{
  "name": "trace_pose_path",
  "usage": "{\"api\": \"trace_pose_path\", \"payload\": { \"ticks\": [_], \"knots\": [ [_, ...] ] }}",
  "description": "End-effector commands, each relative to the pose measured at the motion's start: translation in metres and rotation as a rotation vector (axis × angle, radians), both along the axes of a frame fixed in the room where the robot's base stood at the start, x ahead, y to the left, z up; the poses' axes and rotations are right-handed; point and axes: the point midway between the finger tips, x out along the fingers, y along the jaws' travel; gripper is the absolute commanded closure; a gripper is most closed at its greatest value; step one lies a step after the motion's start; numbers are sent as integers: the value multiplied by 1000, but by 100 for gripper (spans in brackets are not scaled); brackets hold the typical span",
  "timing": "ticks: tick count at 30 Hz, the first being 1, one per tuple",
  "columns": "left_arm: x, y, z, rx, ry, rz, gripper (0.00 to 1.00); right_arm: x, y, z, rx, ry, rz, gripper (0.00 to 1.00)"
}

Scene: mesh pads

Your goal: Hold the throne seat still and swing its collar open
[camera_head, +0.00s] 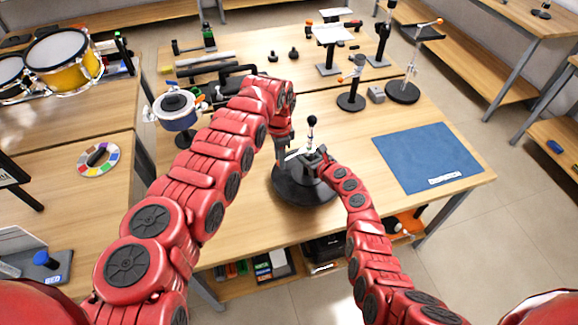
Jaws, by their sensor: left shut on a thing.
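The throne seat (300,193) is a dark round disc lying on the wooden table. A short post topped by a black knob (312,120) stands above it. The collar is small and mostly hidden between my grippers; a pale metal piece (297,153) shows there. My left gripper (289,158) reaches down at the seat's back left, shut, apparently on the throne seat; its fingertips are hidden. My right gripper (316,160) is beside the post at its lower right. Its fingers are too small and dark to tell open from shut.
A blue mat (428,157) lies to the right. A blue-and-silver drum-like pot (176,113) stands left, behind my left arm. Black stands (351,100) and small tools fill the table's back. A colour wheel (98,160) lies on the left table. Bare wood shows around the seat.

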Motion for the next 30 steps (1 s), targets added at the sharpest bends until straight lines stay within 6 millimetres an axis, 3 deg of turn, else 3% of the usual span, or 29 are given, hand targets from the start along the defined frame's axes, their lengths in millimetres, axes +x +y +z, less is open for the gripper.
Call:
{"api": "trace_pose_path", "payload": {
  "ticks": [1, 8, 9, 14, 23, 26, 30],
  "knots": [
    [2, 1, 0, 0, -5, 2, 100, -6, 3, -10, -1, 17, 9, 100],
    [3, 1, 1, -2, -7, 2, 100, -6, 3, -9, -1, 17, 9, 100],
    [3, 1, 1, -2, -7, 2, 62, -6, 4, -9, -1, 17, 10, 100],
    [2, 1, 1, -1, -5, 2, 34, -5, 4, -9, 0, 16, 10, 100],
    [2, 1, 1, -2, -4, 1, 34, -5, 4, -8, 0, 15, 9, 100],
    [3, 1, 10, -2, -6, 2, 34, -5, 4, -8, 0, 15, 9, 100],
    [3, 2, 35, -2, -8, 3, 34, -5, 4, -8, 0, 14, 9, 100]
  ]
}}
